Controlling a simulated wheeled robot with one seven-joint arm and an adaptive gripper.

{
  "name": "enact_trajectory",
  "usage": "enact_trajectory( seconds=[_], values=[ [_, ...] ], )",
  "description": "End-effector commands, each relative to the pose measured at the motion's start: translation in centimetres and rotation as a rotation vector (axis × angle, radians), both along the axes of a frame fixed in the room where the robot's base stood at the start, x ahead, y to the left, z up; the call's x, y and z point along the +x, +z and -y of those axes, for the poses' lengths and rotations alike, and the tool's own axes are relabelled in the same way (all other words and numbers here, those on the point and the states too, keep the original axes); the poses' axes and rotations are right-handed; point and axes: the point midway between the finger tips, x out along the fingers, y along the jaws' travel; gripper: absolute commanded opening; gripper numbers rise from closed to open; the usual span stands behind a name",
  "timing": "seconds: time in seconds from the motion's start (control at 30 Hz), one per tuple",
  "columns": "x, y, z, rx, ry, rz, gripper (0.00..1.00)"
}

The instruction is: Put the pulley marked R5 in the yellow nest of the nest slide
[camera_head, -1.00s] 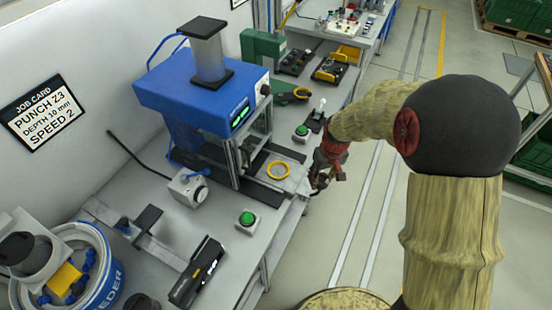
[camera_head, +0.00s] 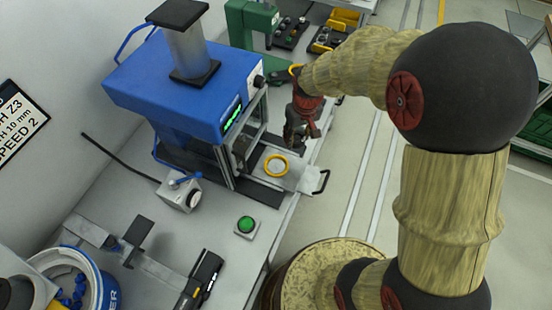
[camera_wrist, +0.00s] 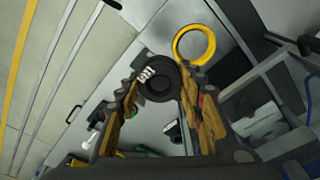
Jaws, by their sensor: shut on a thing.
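The yellow nest (camera_head: 277,166) is a yellow ring on the flat nest slide (camera_head: 298,176), which sticks out of the blue press toward the aisle. The ring also shows in the wrist view (camera_wrist: 175,50), and it looks empty. My gripper (camera_head: 300,138) is above the bench, beyond and to the right of the nest in the head view. In the wrist view, my gripper (camera_wrist: 158,95) is shut on a dark round pulley (camera_wrist: 160,84). The pulley has a white mark on its rim, too small to read surely. The pulley appears apart from the ring.
The blue press (camera_head: 185,85) stands over the slide's inner end, with its frame close to the nest. A green push button (camera_head: 246,225) and a grey switch box (camera_head: 180,192) are on the bench nearer the camera. A black handle (camera_head: 321,182) ends the slide.

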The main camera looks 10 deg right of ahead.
Motion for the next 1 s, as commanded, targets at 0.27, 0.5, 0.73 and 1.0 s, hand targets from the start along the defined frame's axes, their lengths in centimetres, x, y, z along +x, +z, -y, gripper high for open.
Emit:
enact_trajectory(
  seconds=[0.27,0.5,0.73,1.0],
  values=[
    [-0.9,-4.3,-4.8,0.000,0.003,-0.002,0.09],
    [-1.0,-6.0,-6.3,0.000,0.000,0.000,0.09],
    [-1.3,-8.2,-7.1,-0.001,-0.001,-0.004,0.09],
    [-1.2,-10.0,-7.1,0.000,-0.001,0.001,0.09]
  ],
)
